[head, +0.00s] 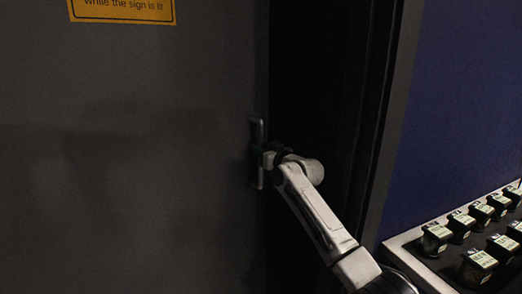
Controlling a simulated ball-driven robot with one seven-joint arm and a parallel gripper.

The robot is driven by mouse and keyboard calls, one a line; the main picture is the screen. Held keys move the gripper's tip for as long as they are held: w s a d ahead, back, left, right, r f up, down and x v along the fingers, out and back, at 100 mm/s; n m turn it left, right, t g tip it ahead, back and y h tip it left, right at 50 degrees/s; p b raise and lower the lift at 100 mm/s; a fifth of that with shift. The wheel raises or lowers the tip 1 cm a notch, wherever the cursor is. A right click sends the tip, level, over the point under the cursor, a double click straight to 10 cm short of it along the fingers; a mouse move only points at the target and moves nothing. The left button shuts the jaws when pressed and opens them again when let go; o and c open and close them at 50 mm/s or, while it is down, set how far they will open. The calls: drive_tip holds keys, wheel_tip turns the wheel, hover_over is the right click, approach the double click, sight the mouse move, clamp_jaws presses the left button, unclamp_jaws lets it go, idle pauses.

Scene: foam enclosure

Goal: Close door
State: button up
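A large dark grey door (150,190) fills the left half of the head view. A dark gap shows between its right edge and the door frame (395,110), so it stands open. An upright metal handle (257,130) sits near the door's right edge. My arm reaches up from the lower right, and my gripper (262,158) is at the handle, overlapping it in the picture. The fingers are small and dark here. I cannot tell whether they are shut around the handle or only beside it.
A yellow sign (122,10) is on the door at the top. Right of the frame is a dark blue wall panel (460,110). Below it, a rack (415,240) with several black labelled blocks stands close to my arm at the lower right.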

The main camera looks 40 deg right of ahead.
clamp_jaws()
drive_tip(key=shift+s, duration=0.1)
